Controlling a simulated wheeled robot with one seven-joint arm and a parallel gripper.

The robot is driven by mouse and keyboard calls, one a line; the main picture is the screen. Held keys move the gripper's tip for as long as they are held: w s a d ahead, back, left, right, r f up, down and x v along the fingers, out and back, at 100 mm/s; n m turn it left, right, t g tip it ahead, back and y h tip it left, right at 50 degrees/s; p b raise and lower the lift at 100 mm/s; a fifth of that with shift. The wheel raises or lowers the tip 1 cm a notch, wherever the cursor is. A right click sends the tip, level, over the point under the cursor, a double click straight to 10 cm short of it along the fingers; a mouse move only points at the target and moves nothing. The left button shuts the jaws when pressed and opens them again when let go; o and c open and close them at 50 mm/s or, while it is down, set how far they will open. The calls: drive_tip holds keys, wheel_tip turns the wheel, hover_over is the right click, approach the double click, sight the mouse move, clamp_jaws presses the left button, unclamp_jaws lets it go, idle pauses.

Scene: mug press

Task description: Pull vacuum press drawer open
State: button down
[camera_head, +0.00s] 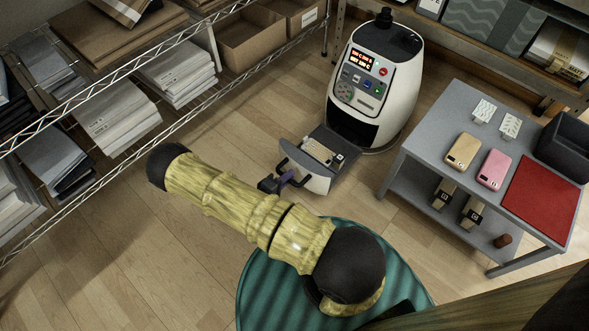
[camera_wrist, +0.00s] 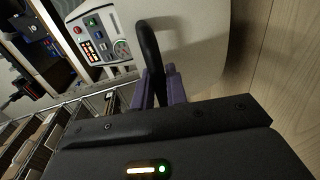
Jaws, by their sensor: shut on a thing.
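The vacuum press (camera_head: 398,95) is a white rounded machine with a dark top and a lit control panel, standing on the floor at the upper middle. Its drawer (camera_head: 316,181) sticks well out of the front toward the lower left. A tan phone case (camera_head: 318,150) and a small light item lie in the drawer. My gripper (camera_head: 285,179) is at the drawer's front, shut on the black curved handle. In the wrist view, the purple fingers (camera_wrist: 161,88) close around the handle (camera_wrist: 150,45), with the pale drawer front (camera_wrist: 198,35) behind it.
A grey table (camera_head: 425,130) at the right holds phone cases, a red mat (camera_head: 541,199) and a black bin (camera_head: 566,146). A wire shelf (camera_head: 150,125) with papers and boxes runs along the left. Wooden floor is clear between shelf and drawer.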

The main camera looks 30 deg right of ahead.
drive_tip(key=shift+s+a, duration=0.15)
drive_tip(key=shift+a, duration=0.05)
drive_tip(key=c, duration=1.5)
unclamp_jaws()
drive_tip(key=p+v, duration=0.6)
drive_tip(key=v, duration=1.1)
